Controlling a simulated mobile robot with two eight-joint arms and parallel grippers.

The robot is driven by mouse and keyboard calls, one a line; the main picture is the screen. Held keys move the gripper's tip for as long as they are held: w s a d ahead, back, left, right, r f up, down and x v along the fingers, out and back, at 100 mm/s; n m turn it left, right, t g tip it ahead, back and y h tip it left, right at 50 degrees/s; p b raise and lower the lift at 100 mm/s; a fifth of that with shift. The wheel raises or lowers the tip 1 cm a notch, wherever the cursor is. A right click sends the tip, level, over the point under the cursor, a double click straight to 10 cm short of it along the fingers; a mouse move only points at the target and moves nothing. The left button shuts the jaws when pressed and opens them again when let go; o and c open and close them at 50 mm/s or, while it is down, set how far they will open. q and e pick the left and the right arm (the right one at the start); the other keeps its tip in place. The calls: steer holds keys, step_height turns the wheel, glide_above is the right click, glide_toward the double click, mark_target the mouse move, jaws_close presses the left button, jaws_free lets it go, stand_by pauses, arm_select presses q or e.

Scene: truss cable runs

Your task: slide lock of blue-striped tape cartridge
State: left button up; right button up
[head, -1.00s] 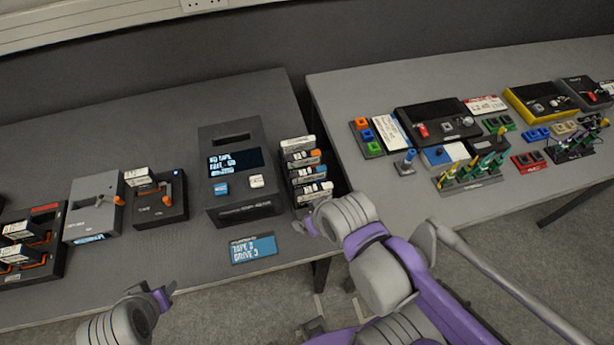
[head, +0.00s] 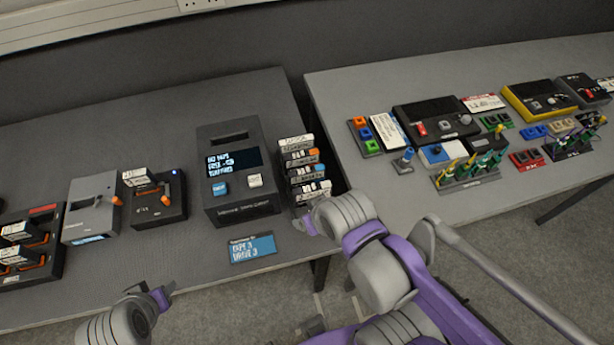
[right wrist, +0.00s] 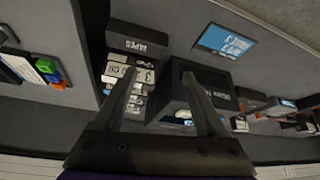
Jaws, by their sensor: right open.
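A rack of tape cartridges (head: 304,172) stands at the right edge of the left table, its stacked cartridges showing white labels. One cartridge shows a blue end (head: 319,168); I cannot make out a stripe or its lock. The rack also shows in the right wrist view (right wrist: 133,68), seen upside down between and behind the fingers. My right gripper (head: 308,224) is open and empty at the rack's near side; its two fingers spread apart in the right wrist view (right wrist: 158,80). My left gripper (head: 165,294) hangs off the table's front edge at lower left; its jaw opening is unclear.
A black tape unit (head: 238,200) with a screen and two keys stands directly left of the rack. A blue placard (head: 252,249) lies in front of it. Grey (head: 93,222) and black (head: 157,211) devices stand farther left. A gap separates the right table (head: 420,190).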

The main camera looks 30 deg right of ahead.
steer(key=shift+w+d+r, duration=0.1)
steer(key=shift+w+r, duration=0.2)
steer(key=shift+c, duration=1.2)
steer(key=w+d+r+g, duration=0.1)
steer(key=w, duration=0.1)
steer(key=w+d+r+m+g, duration=0.1)
steer(key=w+r, duration=0.1)
steer(key=w, duration=0.1)
steer(key=w+d+r+g+p, duration=0.1)
steer(key=w, duration=0.1)
steer(key=shift+w+r, duration=0.2)
jaws_close()
steer(key=m+g, duration=0.2)
steer(key=g, duration=0.1)
glide_above(307, 169)
arm_select(q)
steer(key=shift+s+f+b, duration=0.2)
steer(key=shift+f+b, duration=0.3)
steer(key=shift+b, duration=0.1)
steer(key=shift+s+f+b, duration=0.2)
steer(key=shift+f+b, duration=0.25)
steer(key=shift+b, duration=0.15)
arm_select(e)
steer(key=shift+f, duration=2.6)
arm_select(q)
steer(key=shift+w, duration=0.1)
arm_select(e)
steer(key=shift+w, duration=0.1)
